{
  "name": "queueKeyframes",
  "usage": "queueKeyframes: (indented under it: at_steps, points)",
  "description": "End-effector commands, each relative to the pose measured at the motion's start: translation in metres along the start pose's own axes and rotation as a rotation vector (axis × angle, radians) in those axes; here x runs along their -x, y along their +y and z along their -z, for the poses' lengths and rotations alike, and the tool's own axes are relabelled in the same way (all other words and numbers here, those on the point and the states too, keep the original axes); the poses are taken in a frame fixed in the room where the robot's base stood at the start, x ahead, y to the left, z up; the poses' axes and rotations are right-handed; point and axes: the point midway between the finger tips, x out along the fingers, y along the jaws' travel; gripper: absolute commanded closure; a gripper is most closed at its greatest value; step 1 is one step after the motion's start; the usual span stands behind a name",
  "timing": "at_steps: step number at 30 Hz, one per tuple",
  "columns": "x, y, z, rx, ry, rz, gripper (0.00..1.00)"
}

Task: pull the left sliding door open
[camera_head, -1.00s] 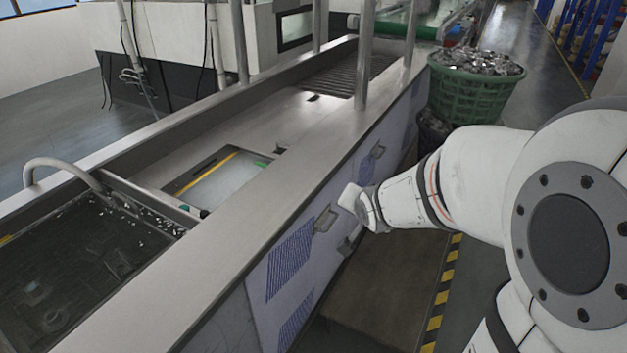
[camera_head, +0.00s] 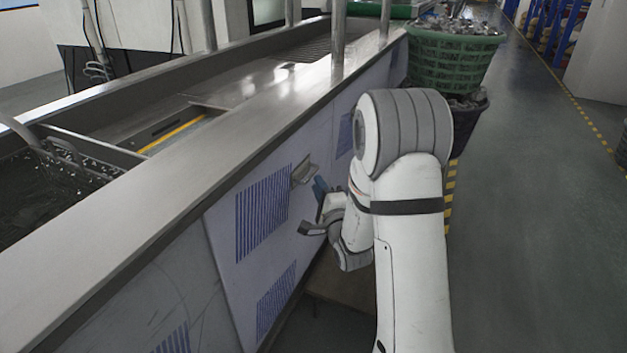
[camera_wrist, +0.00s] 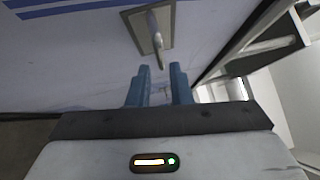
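The left sliding door (camera_head: 225,260), a pale panel with blue striped patches, is in the side of the long steel tank. Its handle (camera_head: 304,172), a small metal plate with a raised grip, sits near the door's right part. In the wrist view the handle (camera_wrist: 150,30) lies just beyond my fingertips. My gripper (camera_head: 320,187) is beside the door, slightly right of and below the handle. The wrist view shows the two blue fingers of my gripper (camera_wrist: 160,70) apart, with an empty gap between them. They do not appear to touch the handle.
The steel tank rim (camera_head: 170,180) runs above the door. A green basket (camera_head: 455,62) of metal parts stands on a dark basket (camera_head: 468,125) beyond my arm. The floor (camera_head: 540,220) on the right is clear, with a yellow-black stripe along the tank side.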

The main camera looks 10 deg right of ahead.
Motion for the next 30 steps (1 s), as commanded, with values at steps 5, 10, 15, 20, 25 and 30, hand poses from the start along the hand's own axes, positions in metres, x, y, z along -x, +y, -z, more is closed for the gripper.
queueKeyframes:
  at_steps: [5, 10, 15, 20, 25, 30]
  points:
    - [-0.030, 0.001, 0.000, 0.002, -0.001, 0.001, 0.82]
    - [-0.050, 0.001, 0.000, 0.002, 0.000, -0.001, 0.82]
    - [-0.057, 0.000, 0.000, 0.002, 0.001, -0.002, 0.82]
    - [-0.057, 0.000, 0.001, 0.003, 0.002, -0.002, 0.82]
    - [-0.056, 0.000, 0.001, 0.003, 0.002, -0.002, 0.92]
    - [-0.056, 0.000, 0.001, 0.003, 0.003, -0.002, 1.00]
